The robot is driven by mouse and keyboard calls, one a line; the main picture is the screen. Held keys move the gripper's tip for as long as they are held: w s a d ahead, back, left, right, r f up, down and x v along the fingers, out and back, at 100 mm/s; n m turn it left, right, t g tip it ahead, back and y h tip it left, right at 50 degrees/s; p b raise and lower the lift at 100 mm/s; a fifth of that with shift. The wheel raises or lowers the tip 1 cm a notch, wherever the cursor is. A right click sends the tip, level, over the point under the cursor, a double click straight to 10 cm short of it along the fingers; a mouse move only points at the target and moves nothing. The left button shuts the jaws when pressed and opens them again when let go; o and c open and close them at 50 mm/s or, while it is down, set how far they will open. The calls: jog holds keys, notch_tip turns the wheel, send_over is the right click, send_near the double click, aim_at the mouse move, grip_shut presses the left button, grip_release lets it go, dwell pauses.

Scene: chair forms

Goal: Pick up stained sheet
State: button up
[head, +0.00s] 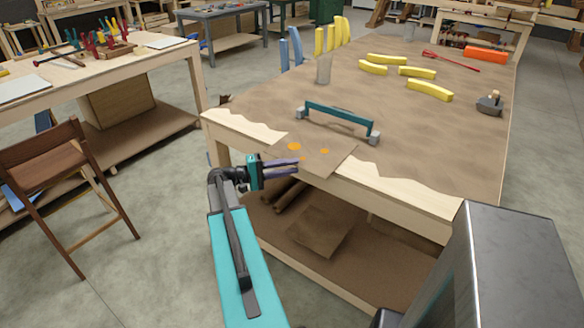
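The stained sheet (333,158) is a thin brown square with a few orange spots. It lies at the front edge of the large table, and its near part sticks out past the edge. My gripper (297,167) is at the sheet's near left edge, with its two purple fingers pointing right. The fingers are apart, with a narrow gap between them. The upper finger overlaps the sheet's edge in the picture. I cannot tell whether either finger touches the sheet.
The large table (440,150) has a brown cover with a wavy front edge. A teal bar with grey end blocks (340,119) lies just behind the sheet. Yellow curved pieces (430,90) lie farther back. Another brown sheet (320,230) is on the lower shelf. A wooden chair (65,180) stands left.

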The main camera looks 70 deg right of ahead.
jog(key=b+v, duration=0.2)
jog(key=v, duration=1.1)
jog(key=shift+b, duration=0.4)
jog(key=shift+o, duration=0.2)
jog(key=shift+f, duration=0.1)
